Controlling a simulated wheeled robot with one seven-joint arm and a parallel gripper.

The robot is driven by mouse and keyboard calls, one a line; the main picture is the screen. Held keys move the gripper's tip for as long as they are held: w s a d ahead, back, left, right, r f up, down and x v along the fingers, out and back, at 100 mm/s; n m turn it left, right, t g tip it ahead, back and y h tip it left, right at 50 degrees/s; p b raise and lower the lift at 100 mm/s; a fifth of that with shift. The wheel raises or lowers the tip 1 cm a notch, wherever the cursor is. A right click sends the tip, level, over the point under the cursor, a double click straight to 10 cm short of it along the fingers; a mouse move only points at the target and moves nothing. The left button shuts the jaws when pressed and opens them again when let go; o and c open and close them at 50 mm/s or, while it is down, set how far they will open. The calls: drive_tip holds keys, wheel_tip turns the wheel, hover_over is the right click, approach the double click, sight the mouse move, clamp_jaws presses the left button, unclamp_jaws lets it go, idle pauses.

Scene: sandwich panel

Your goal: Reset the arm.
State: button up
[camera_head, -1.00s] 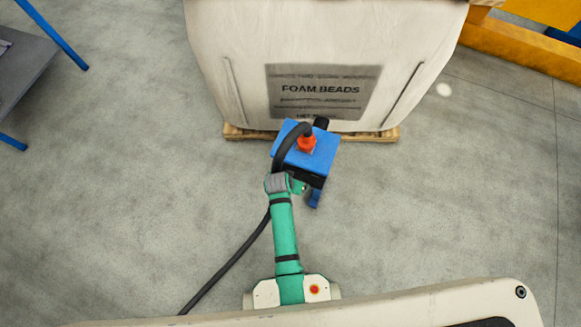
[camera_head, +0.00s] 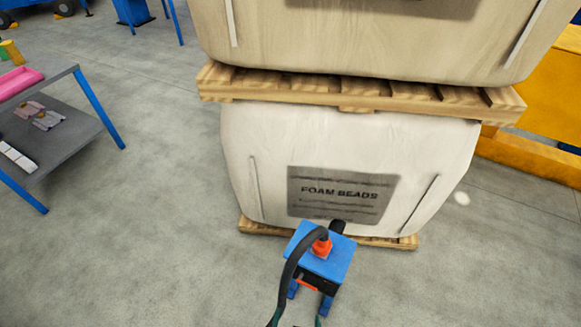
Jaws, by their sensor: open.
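My gripper (camera_head: 308,299) shows at the bottom centre of the head view. It has a blue housing with an orange connector and a thick black cable looping over it. Its two blue fingers point down in the picture and stand apart, with nothing seen between them. The gripper is in front of the lower foam beads bag (camera_head: 265,150) and covers a bit of its bottom edge. I cannot tell how far it is from the bag. Most of my arm is out of view below.
The white foam beads bag rests on a wooden pallet (camera_head: 262,228). A second pallet (camera_head: 290,85) with another bag (camera_head: 330,45) is stacked on top. A grey table with blue legs (camera_head: 75,115) stands at left. Yellow structure (camera_head: 540,155) stands at right. Floor between table and bags is clear.

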drive_tip(key=s+a+r+n+t, duration=0.1)
drive_tip(key=s+r+t, duration=0.2)
drive_tip(key=r, duration=1.1)
drive_tip(key=s+a+r+n+t+y, duration=0.1)
drive_tip(key=s+r+t, duration=0.2)
drive_tip(key=s+r, duration=0.7)
wheel_tip(320, 180, up, 4)
drive_tip(key=shift+r+t, duration=0.1)
drive_tip(key=shift+t, duration=0.2)
drive_tip(key=shift+a, duration=0.1)
